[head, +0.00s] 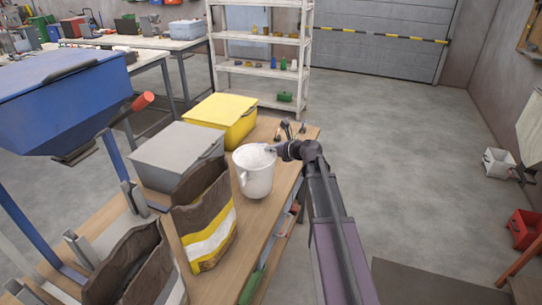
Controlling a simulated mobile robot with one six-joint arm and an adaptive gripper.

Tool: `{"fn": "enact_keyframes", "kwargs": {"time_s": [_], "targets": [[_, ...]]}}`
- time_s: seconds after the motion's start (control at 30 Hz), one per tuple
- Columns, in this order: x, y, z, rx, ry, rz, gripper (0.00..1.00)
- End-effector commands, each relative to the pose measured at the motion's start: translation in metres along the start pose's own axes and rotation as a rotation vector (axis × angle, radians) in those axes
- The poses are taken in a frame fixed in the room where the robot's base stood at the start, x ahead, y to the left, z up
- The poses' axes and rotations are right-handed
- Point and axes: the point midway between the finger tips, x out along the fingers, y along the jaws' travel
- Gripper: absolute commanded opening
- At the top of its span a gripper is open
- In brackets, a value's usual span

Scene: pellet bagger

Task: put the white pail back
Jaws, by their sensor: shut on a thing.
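The white pail (256,179) is upright at the right edge of the wooden bench (259,207), with a handle or lug on its left side. Pale contents or a pale inner wall show in its mouth. My gripper (272,150) reaches in from the right and is shut on the pail at its right rim; the fingertips are small and partly hidden. I cannot tell whether the pail's base touches the bench or hangs just above it.
A grey lidded box (177,155) and a yellow box (222,115) stand behind the pail. An open brown, yellow and white sack (205,222) is close at its front left. A blue hopper (62,95) overhangs the left. Open floor lies right.

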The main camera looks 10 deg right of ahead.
Motion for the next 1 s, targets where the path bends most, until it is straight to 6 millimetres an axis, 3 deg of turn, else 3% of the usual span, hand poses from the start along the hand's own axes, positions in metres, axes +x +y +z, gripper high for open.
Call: {"fn": "enact_keyframes", "kwargs": {"time_s": [0.17,0.57,1.0], "targets": [[0.012,-0.011,0.004,0.001,0.000,0.000,0.00],[0.021,-0.013,-0.028,0.001,-0.001,-0.001,0.00],[0.021,-0.013,-0.029,0.001,-0.001,-0.001,0.00]]}}
